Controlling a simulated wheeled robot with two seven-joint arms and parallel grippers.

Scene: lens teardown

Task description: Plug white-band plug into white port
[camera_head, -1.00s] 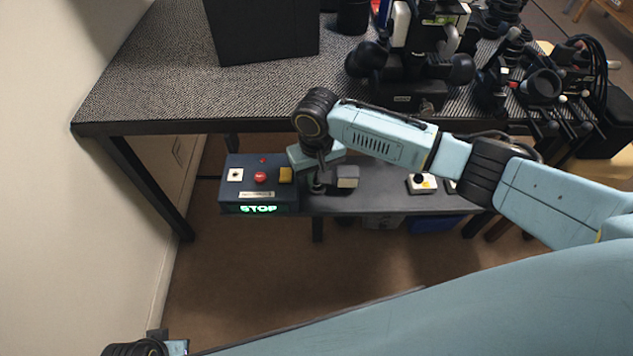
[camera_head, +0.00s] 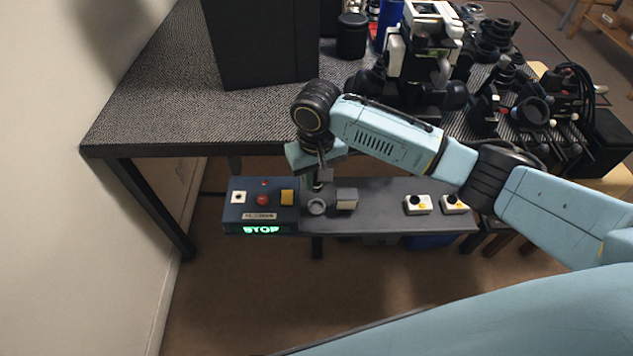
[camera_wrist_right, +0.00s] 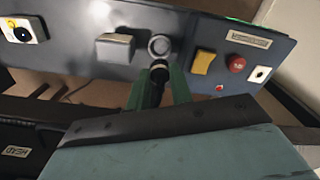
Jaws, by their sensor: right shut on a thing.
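My right gripper (camera_head: 317,184) points down above the shelf panel, just behind a round grey ring (camera_head: 316,206). In the right wrist view its green fingers (camera_wrist_right: 160,88) are shut on a black plug (camera_wrist_right: 158,73) with a pale band near its end. The plug is apart from the ring, which also shows in the right wrist view (camera_wrist_right: 160,46). A white square port with a dark hole (camera_head: 237,197) is on the left of the blue control box; it also shows in the right wrist view (camera_wrist_right: 261,74). My left gripper is out of view.
The blue box (camera_head: 233,215) has a red button (camera_head: 263,199), a yellow switch (camera_head: 287,197) and a lit STOP sign. A grey block (camera_head: 347,198) stands right of the ring. Two white modules (camera_head: 418,204) sit farther right. The textured table (camera_head: 150,115) overhangs behind.

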